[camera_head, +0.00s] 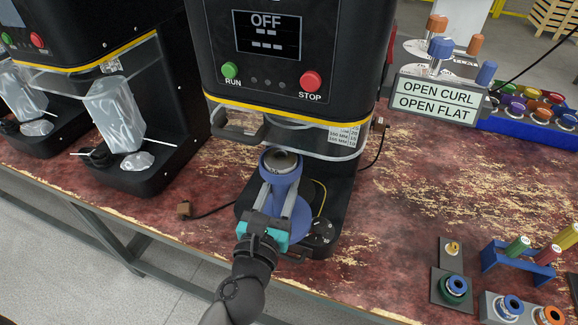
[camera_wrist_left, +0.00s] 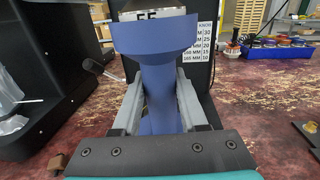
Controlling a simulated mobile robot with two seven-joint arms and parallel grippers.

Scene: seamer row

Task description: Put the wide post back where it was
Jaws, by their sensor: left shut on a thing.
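A blue post (camera_head: 277,185), which looks like the wide post, stands about upright at the front of the middle seamer, with a wide round cup-like top and a broad round base. A grey metallic part shows inside its top. My left gripper (camera_head: 286,204) reaches in from the front and is shut on the post's narrower stem. In the left wrist view the post (camera_wrist_left: 160,90) stands between the two grey fingers, its flared blue rim above them. Whether its base touches the seamer's bed cannot be told. My right gripper is not in view.
The middle seamer (camera_head: 290,55) reads OFF, and its clear guard (camera_head: 290,138) is just above the post. Another seamer (camera_head: 130,90) stands left. On the right are a sign (camera_head: 435,98), a blue bin (camera_head: 530,118) and small racks (camera_head: 515,262). The tabletop between is clear.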

